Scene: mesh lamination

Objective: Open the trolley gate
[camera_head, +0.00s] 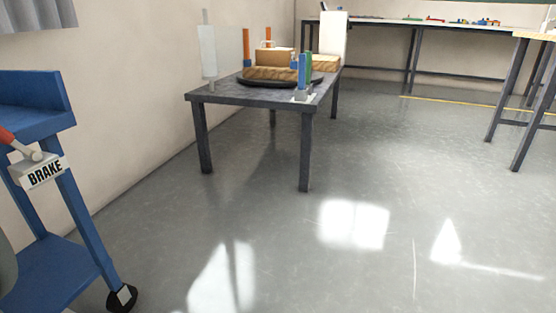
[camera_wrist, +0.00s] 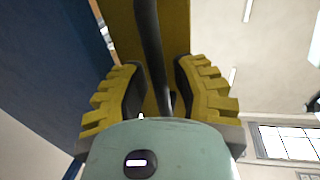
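A blue trolley (camera_head: 75,205) stands at the left edge of the head view, cut off by the frame. It has a "BRAKE" plate (camera_head: 45,171), a lever with a red grip (camera_head: 8,137) and a dark caster. My gripper (camera_wrist: 160,66) shows only in the wrist view, with yellow fingers and dark pads spread apart. A dark curved bar (camera_wrist: 147,22) runs between the fingers, with visible gaps on both sides. A yellow panel (camera_wrist: 176,25) lies behind the bar. I cannot tell for sure whether the panel is the trolley gate.
A dark blue surface (camera_wrist: 45,65) fills the left of the wrist view. In the head view, a dark table (camera_head: 240,98) with wooden pieces and coloured posts stands against the wall. Long benches (camera_head: 390,24) stand at the back right. The grey floor (camera_head: 290,235) between is clear.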

